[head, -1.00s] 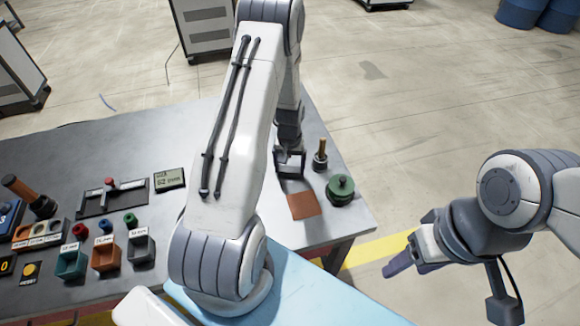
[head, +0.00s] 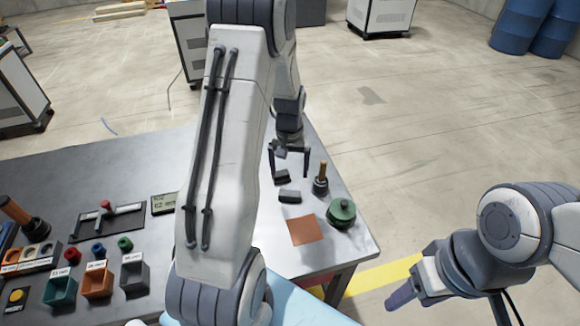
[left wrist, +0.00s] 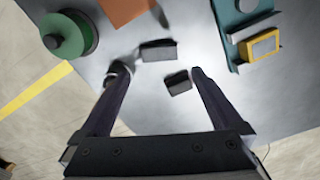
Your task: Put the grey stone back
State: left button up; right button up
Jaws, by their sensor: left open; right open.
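Two dark grey blocks lie on the metal table under my left gripper (head: 289,176). Which one is the grey stone I cannot tell. One grey block (head: 282,177) is by the gripper's left fingertip; the other grey block (head: 290,196) lies nearer the brown square pad (head: 305,231). In the left wrist view, the open left gripper (left wrist: 160,72) has one block (left wrist: 178,83) between its fingers, close to the right one, and the other block (left wrist: 158,51) just beyond the tips. Nothing is held. My right gripper (head: 408,296) is open, off the table's right side.
A green round piece (head: 341,213) and a wooden-handled tool (head: 321,179) stand right of the blocks. Small coloured bins (head: 97,283) and a display (head: 164,203) are at left. The left wrist view shows a teal holder (left wrist: 229,30) with a yellow-framed piece (left wrist: 262,46).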

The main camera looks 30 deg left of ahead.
pick_arm(q)
jog(key=s+d+r+m, duration=0.3)
jog(key=d+r, duration=0.2)
jog(key=d, duration=0.4)
jog(key=s+d+r+m, duration=0.35)
jog(key=d+r, duration=0.25)
jog(key=d, duration=0.3)
jog(key=s+d+r+m, duration=0.1)
jog(key=s+d+m, duration=0.2)
jog(key=s, duration=0.5)
jog(key=s+d+r+m+h, duration=0.1)
jog(key=s+d+r+m, duration=0.1)
jog(key=s+d, duration=0.4)
jog(key=s+m, duration=0.1)
jog(key=s, duration=0.2)
jog(key=shift+s+r, duration=0.15)
jog(key=shift+r, duration=0.05)
